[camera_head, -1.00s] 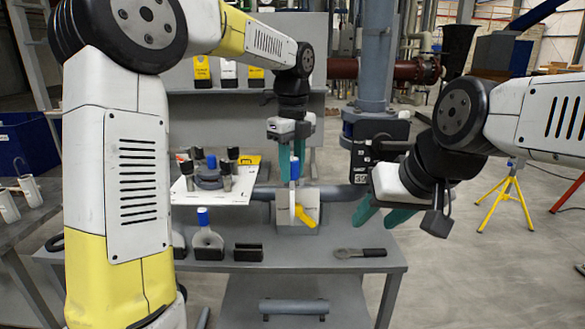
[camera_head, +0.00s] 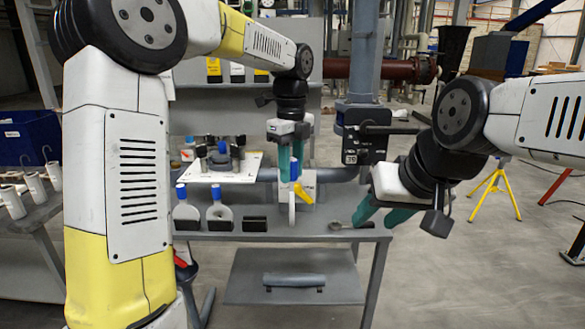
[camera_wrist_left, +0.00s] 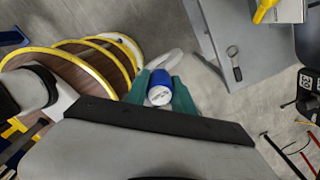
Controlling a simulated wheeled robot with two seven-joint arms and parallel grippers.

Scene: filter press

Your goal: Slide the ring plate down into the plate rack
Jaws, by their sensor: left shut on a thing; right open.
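My left gripper (camera_head: 291,165) is shut on the blue handle of a ring plate (camera_head: 292,208). The plate hangs upright, nearly edge-on, in front of the bench. In the left wrist view the blue handle (camera_wrist_left: 159,88) sits between the teal fingers, with part of the white ring beyond it. Two more blue-handled plates stand upright on the bench, one at the left (camera_head: 187,213) and one beside it (camera_head: 220,215). A black slotted block, seemingly an empty part of the plate rack (camera_head: 254,224), stands right of them. My right gripper (camera_head: 377,215) is open and empty.
A grey bench (camera_head: 290,235) carries a pipe with a yellow valve lever (camera_head: 302,190) behind the held plate. A wrench (camera_head: 345,225) lies at the bench's right. A white board (camera_head: 212,168) with dark fittings is at the back left.

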